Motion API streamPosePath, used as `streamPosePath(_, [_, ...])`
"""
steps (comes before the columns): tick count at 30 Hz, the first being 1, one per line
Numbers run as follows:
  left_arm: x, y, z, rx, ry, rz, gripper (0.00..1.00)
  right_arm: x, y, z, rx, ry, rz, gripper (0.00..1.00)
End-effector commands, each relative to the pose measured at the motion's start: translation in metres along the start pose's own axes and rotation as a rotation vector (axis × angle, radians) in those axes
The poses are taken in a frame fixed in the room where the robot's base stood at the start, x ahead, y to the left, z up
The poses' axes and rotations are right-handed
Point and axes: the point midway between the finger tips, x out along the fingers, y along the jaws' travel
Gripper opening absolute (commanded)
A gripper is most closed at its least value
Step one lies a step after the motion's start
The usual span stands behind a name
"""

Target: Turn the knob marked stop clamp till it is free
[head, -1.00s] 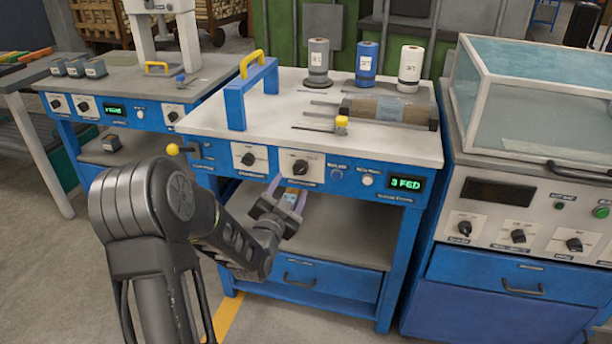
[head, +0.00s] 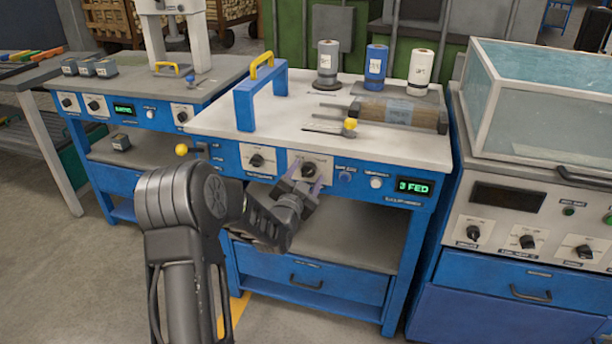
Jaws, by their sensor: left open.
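Two black knobs on white plates sit on the blue front panel of the middle bench. The left knob (head: 256,160) is clear of my arm. The right knob (head: 309,170) is just beyond my left gripper (head: 306,180). The labels under both knobs are too small to read, so I cannot tell which is marked stop clamp. My left gripper is open, its fingers pointing up at the right knob's plate, close to the knob. I cannot tell whether they touch it. My right gripper is out of view.
The panel also holds a blue button (head: 345,177), a white button (head: 376,183) and a green display (head: 413,187) reading "3 FED". A yellow-balled lever (head: 182,149) juts out at the panel's left end. An open shelf (head: 345,237) lies below.

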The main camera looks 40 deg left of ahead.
Motion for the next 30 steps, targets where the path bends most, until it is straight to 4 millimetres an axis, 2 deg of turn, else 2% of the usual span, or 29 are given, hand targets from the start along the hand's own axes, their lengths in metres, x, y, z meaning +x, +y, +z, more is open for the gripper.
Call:
streamPosePath(4, [-0.0002, -0.0001, -0.0001, 0.000, 0.000, 0.000, 0.59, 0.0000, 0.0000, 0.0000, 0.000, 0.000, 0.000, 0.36])
streamPosePath(25, [-0.0005, 0.0000, -0.0001, 0.000, 0.000, 0.000, 0.02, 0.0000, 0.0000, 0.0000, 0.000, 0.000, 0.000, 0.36])
streamPosePath(30, [-0.0005, 0.0002, 0.0001, -0.001, 0.000, 0.000, 0.00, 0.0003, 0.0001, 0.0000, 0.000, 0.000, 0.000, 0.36])
